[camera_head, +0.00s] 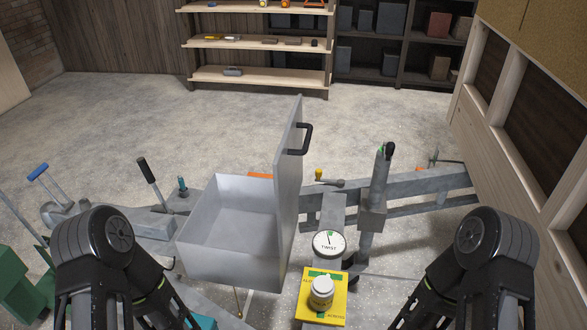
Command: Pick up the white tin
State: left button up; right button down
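A small white jar-shaped tin (322,291) with a rounded lid stands upright on a yellow box or card (311,311) with dark lettering, at the bottom centre. I cannot tell for certain which of the two is the white tin. My arms come in at the lower left and lower right, on either side of these things. Their lower parts run out of the bottom of the picture, and neither gripper's fingertips show.
An open grey metal box (228,247) with its lid (289,165) raised stands left of the tins. A grey upright jack post (378,185) rises to the right from the trailer frame (425,188). Shelves (262,77) stand far back, with clear floor before them.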

aim_at(322, 287)
jog(key=z, duration=2.15)
jog(key=k+j, duration=0.15)
jog(key=k, duration=0.15)
jog(key=k+j, duration=0.2)
jog(key=k, duration=0.15)
jog(key=i+j, duration=0.3)
jog(key=j, duration=0.2)
